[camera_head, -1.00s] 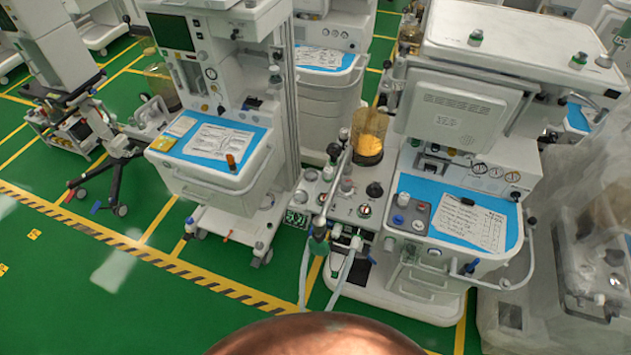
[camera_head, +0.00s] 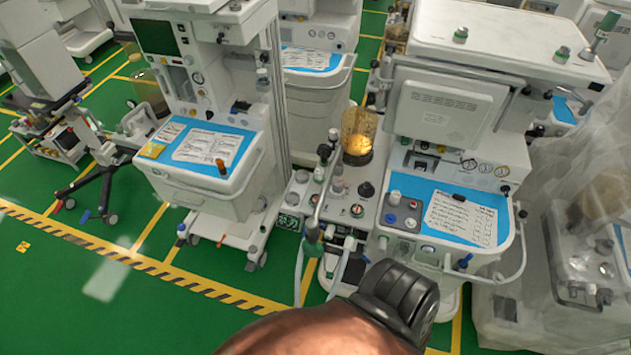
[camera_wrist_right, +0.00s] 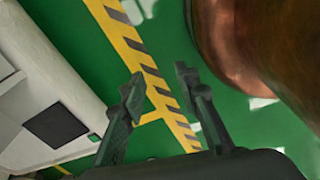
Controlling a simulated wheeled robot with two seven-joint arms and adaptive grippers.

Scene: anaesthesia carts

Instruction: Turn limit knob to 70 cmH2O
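The anaesthesia cart (camera_head: 490,28) in the middle right carries a grey absorber block (camera_head: 345,215) on its left side. Several small knobs and valves stand on this block, among them a dark knob (camera_head: 366,189) and a smaller round one (camera_head: 357,210). I cannot tell which is the limit knob, and no cmH2O scale is readable. My right gripper (camera_wrist_right: 160,82) shows in the right wrist view, with its two dark fingers apart and nothing between them. It is over the green floor, away from the knobs. My left gripper is not in view.
A clear canister with yellow content (camera_head: 358,135) and upright hoses (camera_head: 338,268) crowd the block. A second cart (camera_head: 205,195) stands to the left. A plastic-covered machine (camera_head: 570,260) stands at the right. Open green floor (camera_head: 60,310) lies at the lower left.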

